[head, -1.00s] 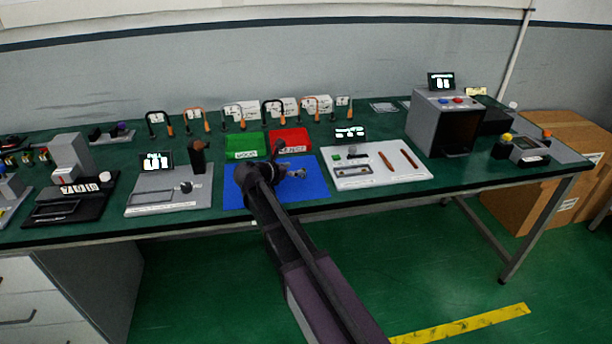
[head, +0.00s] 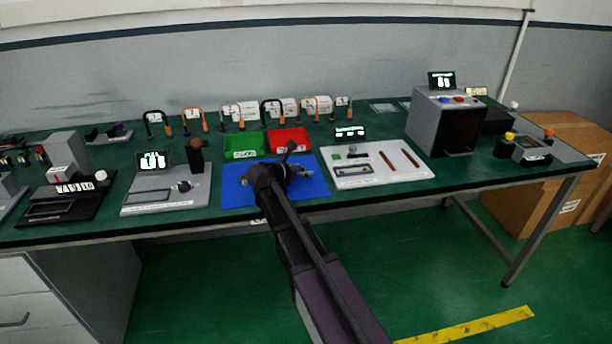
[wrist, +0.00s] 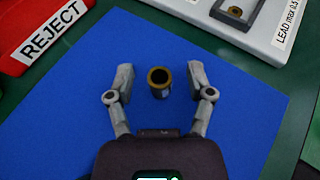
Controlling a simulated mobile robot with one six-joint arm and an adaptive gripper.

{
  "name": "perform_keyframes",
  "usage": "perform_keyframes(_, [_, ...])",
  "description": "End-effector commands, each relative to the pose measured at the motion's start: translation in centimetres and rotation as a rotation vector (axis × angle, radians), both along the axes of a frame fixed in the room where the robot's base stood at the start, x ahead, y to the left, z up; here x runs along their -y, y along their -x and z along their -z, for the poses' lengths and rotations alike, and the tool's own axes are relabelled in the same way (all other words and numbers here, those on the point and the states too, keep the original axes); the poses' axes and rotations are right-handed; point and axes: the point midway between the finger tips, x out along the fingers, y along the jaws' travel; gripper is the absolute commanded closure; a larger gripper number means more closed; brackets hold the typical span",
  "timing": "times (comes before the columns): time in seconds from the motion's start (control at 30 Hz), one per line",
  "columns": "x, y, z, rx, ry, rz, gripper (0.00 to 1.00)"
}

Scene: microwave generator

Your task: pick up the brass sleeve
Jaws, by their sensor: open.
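The brass sleeve (wrist: 159,83) is a small hollow cylinder with a brass-coloured rim and dark bore. In the wrist view it stands on the blue mat (wrist: 70,130), with its open end towards the camera. My gripper (wrist: 158,80) is open, with one finger on each side of the sleeve and a gap to both. In the head view my gripper (head: 283,170) is over the blue mat (head: 235,190), and the arm hides the sleeve there. I cannot tell how high the fingers are above the mat.
A red REJECT tray (wrist: 35,35) and a green tray (head: 243,146) stand behind the mat. A white board (head: 385,165) with small parts lies to the right, and a grey station (head: 165,192) to the left. The mat around the sleeve is clear.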

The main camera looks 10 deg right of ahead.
Motion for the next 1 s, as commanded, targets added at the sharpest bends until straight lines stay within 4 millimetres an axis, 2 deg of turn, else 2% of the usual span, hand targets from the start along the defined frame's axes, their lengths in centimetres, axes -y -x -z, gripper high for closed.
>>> perform_keyframes(0.53, [-0.03,-0.04,0.00,0.000,0.000,-0.001,0.32])
perform_keyframes(0.57, [-0.04,-0.04,0.00,0.000,0.000,-0.001,0.35])
perform_keyframes(0.7, [-0.05,-0.04,0.00,0.000,0.000,-0.001,0.76])
perform_keyframes(0.77, [-0.06,-0.03,0.00,0.000,0.000,-0.001,0.94])
perform_keyframes(0.8, [-0.07,-0.04,0.00,0.000,0.000,-0.001,1.00])
perform_keyframes(1.0, [-0.07,-0.04,0.00,0.000,0.000,-0.001,1.00])
